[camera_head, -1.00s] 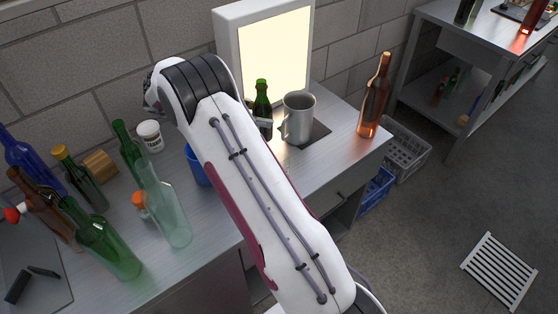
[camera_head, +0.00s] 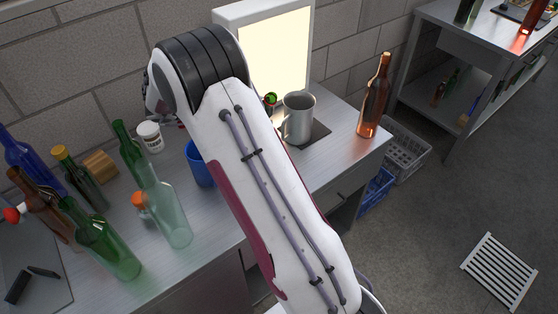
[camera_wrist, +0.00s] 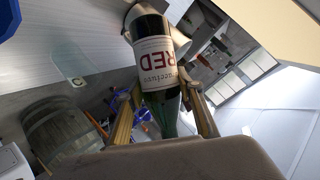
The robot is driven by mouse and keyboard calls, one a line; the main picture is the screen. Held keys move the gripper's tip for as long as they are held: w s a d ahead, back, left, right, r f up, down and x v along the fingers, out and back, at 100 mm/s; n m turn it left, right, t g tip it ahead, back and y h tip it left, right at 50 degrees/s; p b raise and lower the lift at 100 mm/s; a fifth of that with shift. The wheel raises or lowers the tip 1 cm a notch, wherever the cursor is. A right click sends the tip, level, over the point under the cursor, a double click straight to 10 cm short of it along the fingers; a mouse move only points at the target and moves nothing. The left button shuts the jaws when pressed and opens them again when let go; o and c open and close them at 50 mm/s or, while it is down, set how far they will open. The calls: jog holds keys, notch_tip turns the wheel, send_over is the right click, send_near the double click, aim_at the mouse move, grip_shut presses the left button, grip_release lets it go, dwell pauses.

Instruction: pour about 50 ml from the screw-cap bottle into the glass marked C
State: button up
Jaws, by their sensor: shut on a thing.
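My gripper (camera_wrist: 166,112) is shut on a dark green bottle (camera_wrist: 155,50) with a white label reading "RED", seen in the wrist view. In the head view only the bottle's green end with some red (camera_head: 271,99) shows, tilted toward the camera beside the metal jug; my arm hides the rest. A faint clear glass (camera_wrist: 75,64) stands on the bench in the wrist view, with a small mark by its base. In the head view my arm covers that spot. No liquid stream can be made out.
A grey metal jug (camera_head: 298,118) stands on a dark mat in front of a lit panel (camera_head: 277,55). An amber bottle (camera_head: 374,95) is to its right. A blue cup (camera_head: 199,164) is left of my arm. Several bottles, including a clear one (camera_head: 168,218), crowd the left bench.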

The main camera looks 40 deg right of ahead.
jog(key=shift+w+f+m+t, duration=0.2)
jog(key=shift+f+m+t, duration=0.1)
jog(key=shift+m+t, duration=0.3)
jog(key=shift+w+d+r+m+t+h, duration=0.1)
jog(key=shift+w+r+m+t+h, duration=0.2)
jog(key=shift+w+r+m+t, duration=0.15)
jog(key=shift+w+d+f+m+t, duration=0.1)
jog(key=shift+w+f+m+t, duration=0.3)
jog(key=shift+f+m, duration=0.2)
notch_tip(320, 180, down, 2)
jog(key=shift+w+f+m+t+h, duration=0.1)
jog(key=shift+m+t+h, duration=0.35)
jog(key=shift+m, duration=0.2)
jog(key=shift+s+m+t, duration=0.25)
jog(key=shift+m+t, duration=0.15)
jog(key=shift+s+r+m+t+h, duration=0.2)
jog(key=shift+m+t+h, duration=0.3)
jog(key=shift+m, duration=0.5)
jog(key=shift+w, duration=0.25)
jog(key=shift+w+d, duration=0.15)
jog(key=shift+w, duration=0.1)
jog(key=shift+w, duration=0.2)
